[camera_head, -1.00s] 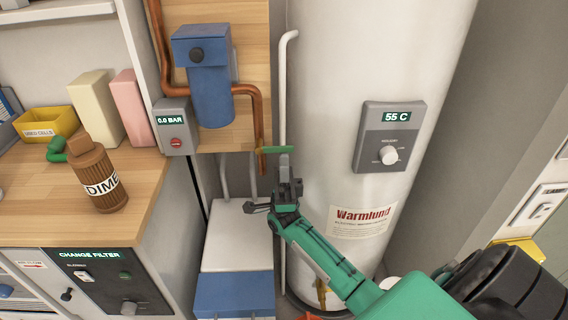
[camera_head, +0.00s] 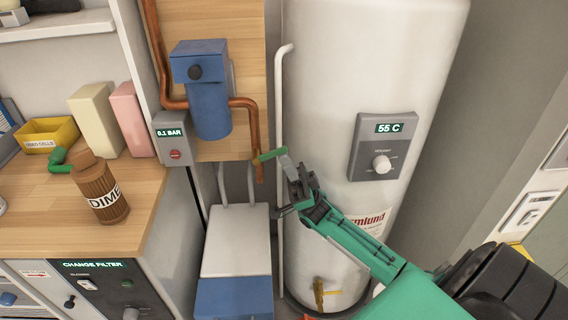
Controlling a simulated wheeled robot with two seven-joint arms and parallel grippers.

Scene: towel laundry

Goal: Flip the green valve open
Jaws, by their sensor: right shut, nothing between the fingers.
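The green valve handle (camera_head: 272,154) sits on the lower end of the copper pipe, left of the white tank. It is tilted slightly, with its right end higher. My right gripper (camera_head: 287,167) is shut and empty, its fingertips just below and beside the handle's right end. I cannot tell whether they touch it. My left gripper is not in view.
The white water heater (camera_head: 370,75) stands close behind my right arm. A thin white pipe (camera_head: 280,120) runs beside it. A grey gauge box (camera_head: 171,139) reads 0.1 BAR. A blue filter housing (camera_head: 209,100) hangs above. A brown bottle (camera_head: 100,190) stands on the counter.

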